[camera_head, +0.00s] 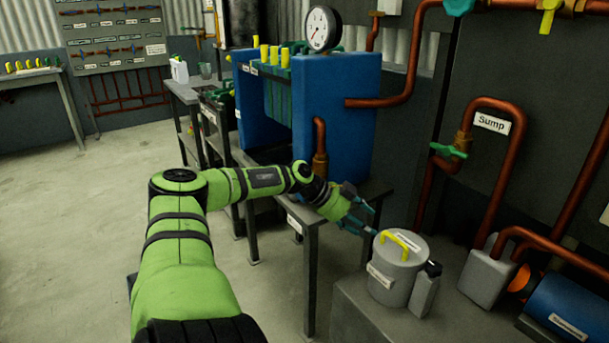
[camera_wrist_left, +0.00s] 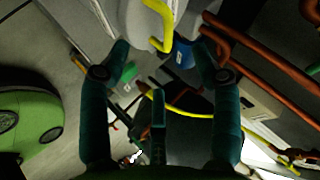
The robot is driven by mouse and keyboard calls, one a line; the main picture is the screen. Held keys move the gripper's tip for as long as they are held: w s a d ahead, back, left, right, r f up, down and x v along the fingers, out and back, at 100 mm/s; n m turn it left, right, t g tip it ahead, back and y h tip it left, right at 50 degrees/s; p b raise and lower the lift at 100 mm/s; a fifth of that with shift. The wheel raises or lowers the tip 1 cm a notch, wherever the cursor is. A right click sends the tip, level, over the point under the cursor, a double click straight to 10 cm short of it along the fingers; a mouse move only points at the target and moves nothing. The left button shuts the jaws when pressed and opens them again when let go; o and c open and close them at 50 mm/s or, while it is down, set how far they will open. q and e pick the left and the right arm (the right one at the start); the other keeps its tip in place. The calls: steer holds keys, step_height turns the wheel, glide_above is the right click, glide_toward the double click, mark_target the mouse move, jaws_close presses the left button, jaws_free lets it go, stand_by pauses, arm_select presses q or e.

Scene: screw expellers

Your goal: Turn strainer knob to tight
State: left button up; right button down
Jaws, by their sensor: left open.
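A grey cylindrical pot (camera_head: 385,278) with a label on its side stands on a dark bench at the lower right in the head view. A yellow handle (camera_head: 400,246) lies across its lid; I cannot read the label or tell its tight mark. My left gripper (camera_head: 366,216) is open and empty, just left of and a little above the pot, apart from the handle. In the left wrist view the yellow handle (camera_wrist_left: 163,32) shows at the top, beyond the spread fingers of my left gripper (camera_wrist_left: 153,62). My right gripper is in neither view.
A small grey container (camera_head: 425,292) with a black top stands against the pot's right side. Copper pipes (camera_head: 492,170) and a blue motor-like cylinder (camera_head: 570,305) are to the right. A blue press (camera_head: 340,115) with a gauge stands behind my left arm. The floor at left is clear.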

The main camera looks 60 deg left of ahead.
arm_select(q)
steer(key=s+a+f+n+y+p, duration=0.2)
steer(key=s+a+f+n+p, duration=0.1)
steer(key=s+f, duration=0.3)
steer(key=s+a+f+n+t+y+p, duration=0.1)
steer(key=s+a+f+n+y+p, duration=0.2)
steer(key=s+f+p, duration=0.3)
steer(key=shift+s+a+f+n+t+y, duration=0.25)
steer(key=shift+f+n, duration=0.65)
steer(key=shift+f, duration=0.65)
